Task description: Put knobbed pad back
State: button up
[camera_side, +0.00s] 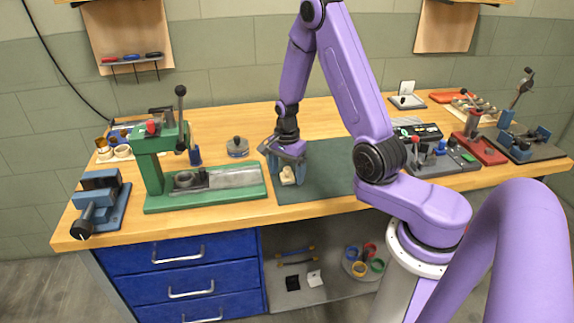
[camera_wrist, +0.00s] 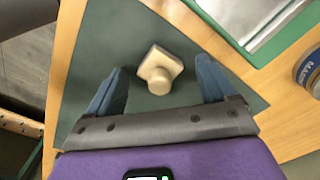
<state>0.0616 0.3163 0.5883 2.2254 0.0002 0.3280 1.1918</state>
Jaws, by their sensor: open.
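The knobbed pad (camera_wrist: 159,66) is a cream-coloured square block with a round knob. It lies on the dark green mat (camera_side: 330,180), and it also shows in the side view (camera_side: 287,176), partly behind my gripper. My gripper (camera_side: 282,170) is low over the mat with its jaws apart. In the wrist view the two blue fingers of my gripper (camera_wrist: 161,88) stand to either side of the pad, with gaps on both sides. The pad lies slightly ahead of and between the fingertips, and I see no contact. I cannot tell which place belongs to the pad.
A green press (camera_side: 160,165) with a long base stands left of the mat. A round tin (camera_side: 238,147) sits behind its base. A blue vise (camera_side: 98,203) is at the left edge. Trays and red and blue tools crowd the right side. The mat around the pad is clear.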

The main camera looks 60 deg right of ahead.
aim_at(287, 168)
notch_tip(287, 168, up, 12)
jog(key=s+a+r+n, duration=0.2)
jog(key=a+n, duration=0.6)
jog(key=a, duration=0.1)
jog(key=s+a+r+n, duration=0.1)
jog(key=s+a+n, duration=0.3)
jog(key=s+n, duration=0.7)
jog(key=s+a+r+n, duration=0.1)
jog(key=s+a+n, duration=0.3)
jog(key=s+n, duration=0.7)
jog(key=shift+s+r+n, duration=0.25)
jog(key=shift+r+n, duration=0.05)
jog(key=shift+r, duration=0.1)
